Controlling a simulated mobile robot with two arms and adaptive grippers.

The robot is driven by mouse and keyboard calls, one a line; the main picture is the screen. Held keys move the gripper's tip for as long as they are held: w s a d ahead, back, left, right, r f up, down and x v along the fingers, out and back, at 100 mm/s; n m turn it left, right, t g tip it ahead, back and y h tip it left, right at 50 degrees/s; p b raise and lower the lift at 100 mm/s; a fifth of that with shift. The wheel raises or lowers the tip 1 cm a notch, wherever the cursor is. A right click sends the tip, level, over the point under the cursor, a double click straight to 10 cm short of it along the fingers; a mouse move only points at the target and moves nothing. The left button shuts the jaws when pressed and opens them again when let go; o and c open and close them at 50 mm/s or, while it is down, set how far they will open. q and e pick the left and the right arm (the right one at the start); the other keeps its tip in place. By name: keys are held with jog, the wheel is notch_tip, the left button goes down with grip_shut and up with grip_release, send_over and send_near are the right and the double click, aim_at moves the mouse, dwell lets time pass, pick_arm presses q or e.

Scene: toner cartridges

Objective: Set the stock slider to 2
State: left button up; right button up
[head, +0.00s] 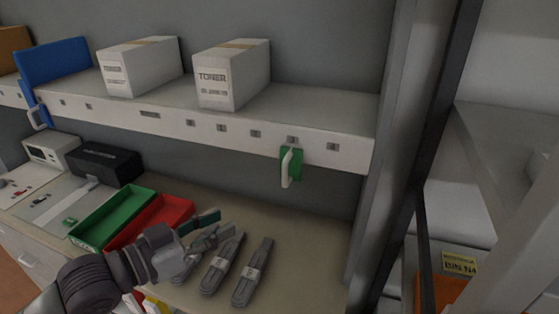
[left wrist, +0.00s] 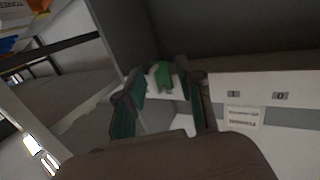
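The stock slider is a green piece with a white handle (head: 291,167), hanging on the white front rail (head: 230,128) of the shelf. It sits under one of the small numbered marks near the rail's right end; the digits are too small to read in the head view. My left gripper (head: 212,229) is open and empty, below and left of the slider, above the worktop. In the left wrist view the slider (left wrist: 163,76) shows beyond and between the open fingers (left wrist: 166,108), apart from them. My right gripper is not in view.
Two white toner boxes (head: 232,74) (head: 140,66) and a blue panel (head: 52,60) are on the shelf. A grey post (head: 385,150) stands right of the slider.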

pick_arm(q)
notch_tip(320, 180, up, 6)
jog(key=s+m+h, duration=0.1)
jog(key=s+h, duration=0.1)
jog(key=p+x, duration=0.6)
jog(key=x, duration=0.8)
jog(key=shift+s+d+g, duration=0.25)
jog(key=shift+g, duration=0.05)
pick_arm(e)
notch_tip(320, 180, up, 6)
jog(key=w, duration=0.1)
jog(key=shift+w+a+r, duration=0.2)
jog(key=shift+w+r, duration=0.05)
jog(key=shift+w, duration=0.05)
pick_arm(q)
jog(key=c, duration=0.6)
grip_shut()
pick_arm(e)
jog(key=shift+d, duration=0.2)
